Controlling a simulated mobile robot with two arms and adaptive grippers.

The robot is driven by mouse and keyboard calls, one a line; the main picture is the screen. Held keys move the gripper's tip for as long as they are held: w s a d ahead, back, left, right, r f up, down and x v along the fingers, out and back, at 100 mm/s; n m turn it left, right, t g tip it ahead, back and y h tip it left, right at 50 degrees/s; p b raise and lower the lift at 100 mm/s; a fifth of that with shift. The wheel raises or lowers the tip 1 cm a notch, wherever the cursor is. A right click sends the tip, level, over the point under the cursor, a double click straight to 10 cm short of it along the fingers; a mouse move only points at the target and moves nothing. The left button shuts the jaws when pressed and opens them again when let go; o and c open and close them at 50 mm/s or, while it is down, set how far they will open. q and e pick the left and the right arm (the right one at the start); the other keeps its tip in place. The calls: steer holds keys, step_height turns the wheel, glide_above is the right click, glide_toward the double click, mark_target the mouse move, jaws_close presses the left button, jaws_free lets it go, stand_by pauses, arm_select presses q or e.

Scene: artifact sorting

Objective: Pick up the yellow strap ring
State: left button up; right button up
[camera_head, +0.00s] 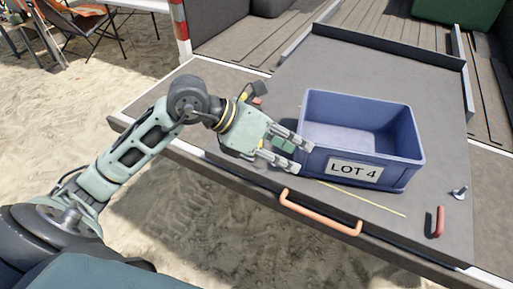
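I cannot clearly make out a yellow strap ring in the head view. A thin yellow strip (370,202) lies on the grey table in front of the bin; I cannot tell whether it is part of a ring. My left gripper (304,157) reaches over the table from the left, its two fingers apart, beside the left wall of the blue bin. A green patch (283,145) shows between its fingers; I cannot tell whether it is an object or part of the gripper. The gripper hides the table under it. My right gripper is not in view.
The blue bin marked LOT 4 (411,150) stands upright and looks empty. A red handle-shaped piece (439,221) and a small metal bolt (459,193) lie to its right. An orange handle (320,215) is on the table's front edge. The grey tabletop (370,65) behind the bin is clear.

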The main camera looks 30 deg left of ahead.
arm_select(q)
steer(key=w+a+f+n+y, duration=0.15)
steer(key=a+y, duration=0.45)
steer(key=a, duration=0.7)
steer(key=p+x, duration=0.2)
steer(key=x, duration=0.5)
steer(key=shift+f+p, duration=0.3)
steer(key=shift+p, duration=0.1)
steer(key=shift+w+f+m, duration=0.15)
steer(key=shift+f+m, duration=0.1)
steer(key=shift+f, duration=0.1)
steer(key=shift+c, duration=0.3)
jaws_close()
steer(key=shift+y, duration=0.3)
